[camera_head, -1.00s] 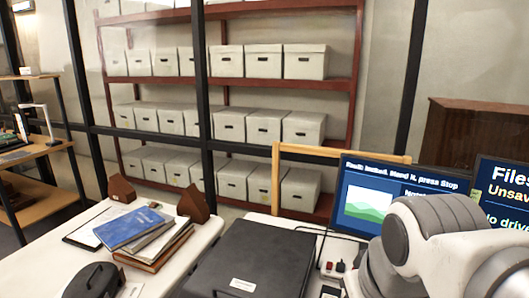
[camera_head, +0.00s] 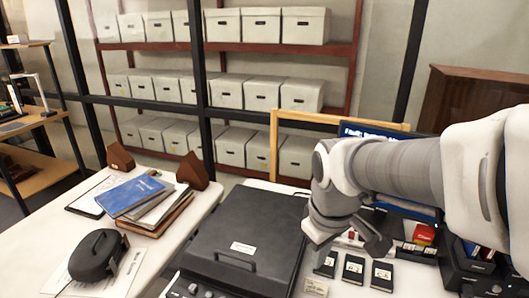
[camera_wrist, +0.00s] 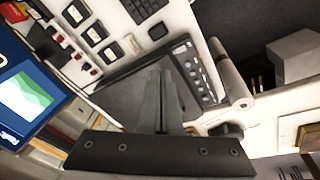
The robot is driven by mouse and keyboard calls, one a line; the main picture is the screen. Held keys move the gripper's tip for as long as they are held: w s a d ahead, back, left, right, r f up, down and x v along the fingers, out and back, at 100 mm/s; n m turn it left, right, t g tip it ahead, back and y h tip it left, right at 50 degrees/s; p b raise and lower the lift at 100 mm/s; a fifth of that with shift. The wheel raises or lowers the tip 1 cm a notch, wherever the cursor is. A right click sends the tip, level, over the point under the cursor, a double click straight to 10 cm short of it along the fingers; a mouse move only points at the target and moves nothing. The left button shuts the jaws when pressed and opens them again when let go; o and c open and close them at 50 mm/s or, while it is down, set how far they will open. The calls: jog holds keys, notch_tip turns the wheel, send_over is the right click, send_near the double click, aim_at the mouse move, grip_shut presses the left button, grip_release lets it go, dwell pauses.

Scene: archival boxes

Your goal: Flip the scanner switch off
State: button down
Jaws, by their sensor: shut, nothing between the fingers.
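The scanner (camera_head: 255,225) is a flat black box with a closed lid and a small white label on the white desk in the head view. My gripper (camera_head: 376,243) is just right of its lid, above the desk. In the wrist view the shut, empty fingers (camera_wrist: 166,95) point over a dark flat device with a row of buttons (camera_wrist: 192,70). A small red switch-like part (camera_head: 351,234) shows beside my gripper in the head view. Several small red parts (camera_wrist: 68,48) lie in a row at the wrist view's left. Which one is the scanner's switch, and its position, I cannot tell.
Several black labelled cartridges (camera_head: 353,268) lie right of the scanner. A monitor (camera_wrist: 28,95) stands close by, partly behind my arm in the head view. Books (camera_head: 135,197) and a black handheld device (camera_head: 97,254) are on the left table.

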jog(key=w+a+f+n+g, duration=0.2)
jog(key=w+a+f+n, duration=0.15)
jog(key=f, duration=0.25)
jog(key=w+a+f+n+g, duration=0.2)
jog(key=w+a+f+n, duration=0.15)
jog(key=f, duration=0.35)
jog(key=shift+y, duration=0.4)
jog(key=f, duration=0.4)
jog(key=s+f+b, duration=0.1)
jog(key=f, duration=0.4)
jog(key=s+f, duration=0.1)
jog(key=f, duration=0.4)
jog(key=shift+s+a, duration=0.2)
jog(key=shift+a, duration=0.15)
